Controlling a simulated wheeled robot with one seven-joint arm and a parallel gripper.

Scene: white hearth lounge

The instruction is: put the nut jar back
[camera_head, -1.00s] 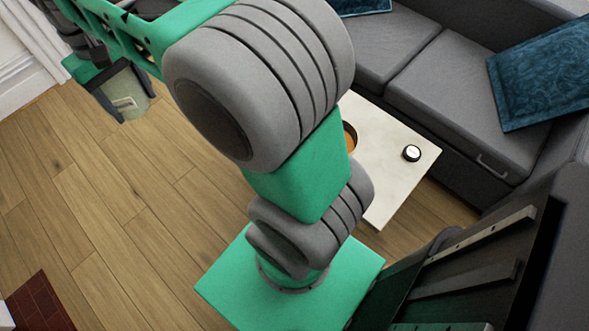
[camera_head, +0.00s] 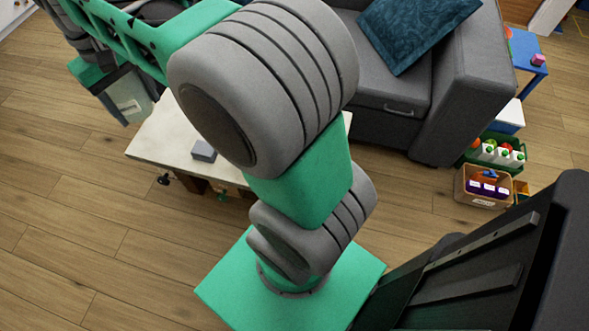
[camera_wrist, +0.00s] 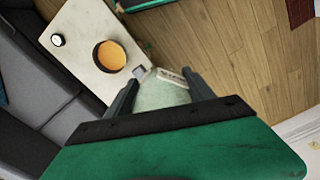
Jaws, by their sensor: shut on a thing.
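My gripper (camera_wrist: 162,92) is shut on a pale grey-green jar with a white label, taken to be the nut jar (camera_wrist: 160,96). The jar sits between the two dark fingers. In the head view the jar (camera_head: 131,98) is at the upper left, held in the air, with my arm across the middle. A low table with a pale stone-like top (camera_head: 160,138) lies partly behind my arm. In the wrist view the table top (camera_wrist: 84,62) is beyond the fingers at upper left. I cannot tell how high the jar is above it.
A small grey box (camera_head: 203,150) stands near the table's edge. In the wrist view an orange-filled round bowl (camera_wrist: 110,56) and a small round black-and-white item (camera_wrist: 58,40) are on it. A grey sofa (camera_head: 440,90) stands behind; bins (camera_head: 484,186) are at right. Wood floor at left is clear.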

